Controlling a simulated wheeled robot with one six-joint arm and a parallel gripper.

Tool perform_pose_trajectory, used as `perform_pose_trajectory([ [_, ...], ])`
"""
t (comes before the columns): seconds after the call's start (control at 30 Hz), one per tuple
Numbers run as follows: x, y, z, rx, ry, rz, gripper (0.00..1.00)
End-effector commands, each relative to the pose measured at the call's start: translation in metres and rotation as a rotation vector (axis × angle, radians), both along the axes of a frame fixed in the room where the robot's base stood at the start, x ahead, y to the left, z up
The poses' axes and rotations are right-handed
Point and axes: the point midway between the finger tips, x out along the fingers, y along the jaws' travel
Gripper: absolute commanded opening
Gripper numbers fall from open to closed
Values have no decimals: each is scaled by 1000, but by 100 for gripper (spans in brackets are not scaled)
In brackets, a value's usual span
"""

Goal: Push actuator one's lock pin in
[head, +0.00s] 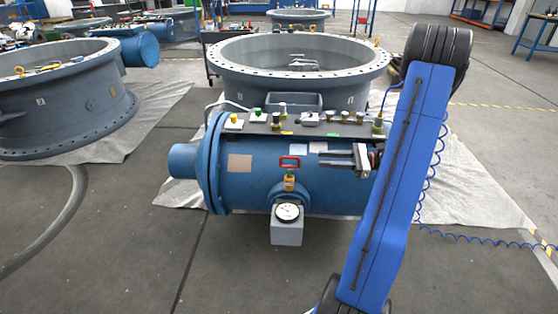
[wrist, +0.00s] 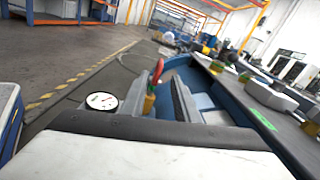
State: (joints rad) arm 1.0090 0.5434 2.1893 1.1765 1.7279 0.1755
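Actuator one appears to be the blue cylinder (head: 245,190) lying in front of a large valve ring in the head view. What looks like its lock pin is a red loop handle (head: 290,162) above a brass-yellow body (head: 289,183) on the cylinder's near side. My gripper (head: 322,159) is to the right of the red handle, its fingers pointing left and apart from it. In the wrist view, the red handle (wrist: 157,71) shows ahead between my two spread fingers (wrist: 157,92). The fingers are open and empty. How far the pin sticks out cannot be told.
A round white dial gauge (head: 287,212) on a grey box sits below the pin. A dark panel with several knobs (head: 310,127) runs along the cylinder's top. The large valve ring (head: 300,85) stands behind. The floor in front is clear.

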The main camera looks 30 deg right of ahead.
Motion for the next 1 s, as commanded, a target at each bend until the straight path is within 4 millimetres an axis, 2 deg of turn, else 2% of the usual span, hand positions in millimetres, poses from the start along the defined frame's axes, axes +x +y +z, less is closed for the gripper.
perform_pose_trajectory([
  [0.1, 2, -2, -1, 10, -1, -9, 28],
  [0.27, 11, 13, -1, 9, -1, -7, 28],
  [1.0, 80, 117, -1, 8, -1, -5, 28],
])
